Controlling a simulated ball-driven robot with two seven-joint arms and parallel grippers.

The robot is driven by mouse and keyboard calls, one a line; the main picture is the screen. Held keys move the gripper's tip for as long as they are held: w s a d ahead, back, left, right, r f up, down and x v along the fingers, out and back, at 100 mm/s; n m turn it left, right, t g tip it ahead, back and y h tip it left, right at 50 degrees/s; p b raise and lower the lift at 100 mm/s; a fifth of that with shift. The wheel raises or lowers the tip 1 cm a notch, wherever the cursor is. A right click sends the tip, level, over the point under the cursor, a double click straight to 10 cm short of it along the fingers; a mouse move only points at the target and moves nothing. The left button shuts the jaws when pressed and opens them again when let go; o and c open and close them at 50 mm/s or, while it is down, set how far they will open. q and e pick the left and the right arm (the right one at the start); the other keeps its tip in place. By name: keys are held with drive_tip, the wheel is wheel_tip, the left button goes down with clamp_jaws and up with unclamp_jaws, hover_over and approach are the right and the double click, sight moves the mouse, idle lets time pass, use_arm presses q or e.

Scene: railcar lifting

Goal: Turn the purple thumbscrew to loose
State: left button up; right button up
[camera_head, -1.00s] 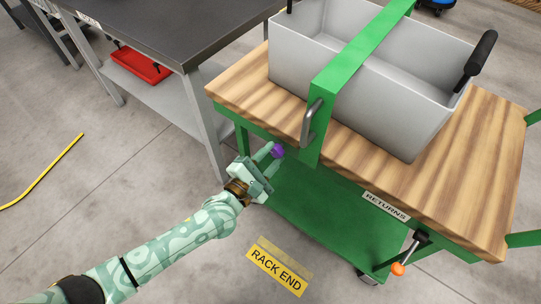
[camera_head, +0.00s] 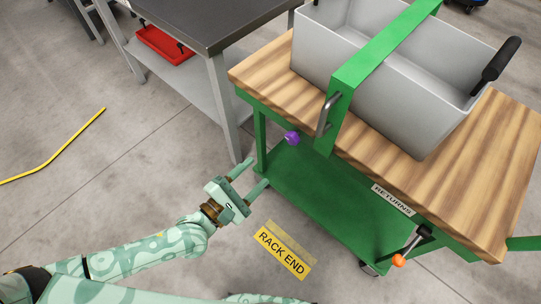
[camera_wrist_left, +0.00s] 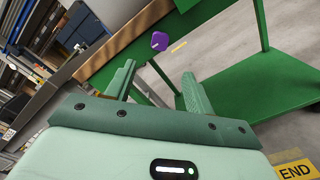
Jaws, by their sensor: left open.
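The purple thumbscrew (camera_head: 292,138) sits at the edge of the green cart frame, just left of the foot of the green strap bar (camera_head: 345,90). It also shows in the left wrist view (camera_wrist_left: 160,41), ahead of and between the fingers. My left gripper (camera_head: 257,174) is open and empty, below and left of the thumbscrew and apart from it. In the left wrist view the two fingers (camera_wrist_left: 158,85) stand well apart. My right gripper is not in view.
The green cart has a wooden top (camera_head: 470,165) carrying a grey bin (camera_head: 400,95). An orange-tipped lever (camera_head: 399,260) is at its front right, beside the RETURNS label (camera_head: 393,200). A dark-topped workbench (camera_head: 215,20) stands at the back left.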

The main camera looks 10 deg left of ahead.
use_arm(q)
drive_tip(key=v, duration=0.3)
drive_tip(key=shift+s+a, duration=0.2)
drive_tip(key=shift+s, duration=0.1)
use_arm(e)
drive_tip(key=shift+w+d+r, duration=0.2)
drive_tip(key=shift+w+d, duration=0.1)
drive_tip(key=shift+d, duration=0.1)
